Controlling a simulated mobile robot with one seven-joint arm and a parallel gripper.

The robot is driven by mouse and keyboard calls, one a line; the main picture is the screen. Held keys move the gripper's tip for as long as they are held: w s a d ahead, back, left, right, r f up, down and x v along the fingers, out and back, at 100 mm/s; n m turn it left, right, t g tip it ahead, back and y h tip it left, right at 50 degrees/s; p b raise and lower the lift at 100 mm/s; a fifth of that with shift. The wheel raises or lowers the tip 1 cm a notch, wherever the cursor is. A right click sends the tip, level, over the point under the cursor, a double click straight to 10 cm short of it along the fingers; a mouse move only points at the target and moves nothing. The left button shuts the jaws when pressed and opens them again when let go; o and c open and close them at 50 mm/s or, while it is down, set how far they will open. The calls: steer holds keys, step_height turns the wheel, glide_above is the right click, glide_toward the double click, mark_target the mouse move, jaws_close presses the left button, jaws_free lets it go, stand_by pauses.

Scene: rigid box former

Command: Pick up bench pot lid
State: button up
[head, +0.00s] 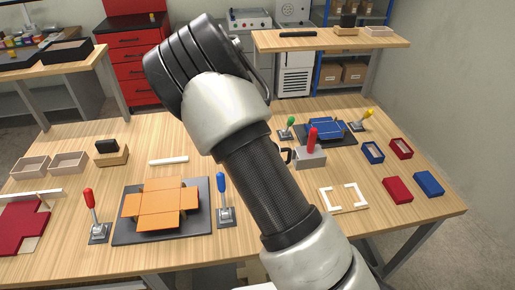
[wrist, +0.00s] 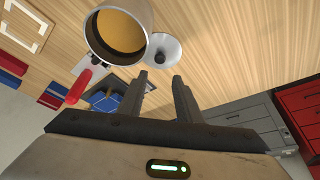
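The likely pot lid (wrist: 172,49) is a pale grey round piece with a small dark knob, on the wooden bench in the wrist view. A metal pot (wrist: 92,38) stands beside it, with its open mouth showing a tan inside. My gripper (wrist: 161,77) is open and empty, with its two dark fingers apart and their tips just below the lid in the picture. I cannot tell whether they touch it. In the head view my arm hides the lid and most of the pot, and my fingers do not show.
A grey block with a red handle (head: 312,141) and a blue box blank (head: 326,127) lie right of my arm. An orange box blank (head: 160,204) lies between red (head: 89,200) and blue (head: 221,184) levers. Small red and blue boxes occupy the right side.

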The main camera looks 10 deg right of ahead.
steer(key=x, duration=1.4)
steer(key=shift+p, duration=0.3)
jaws_close()
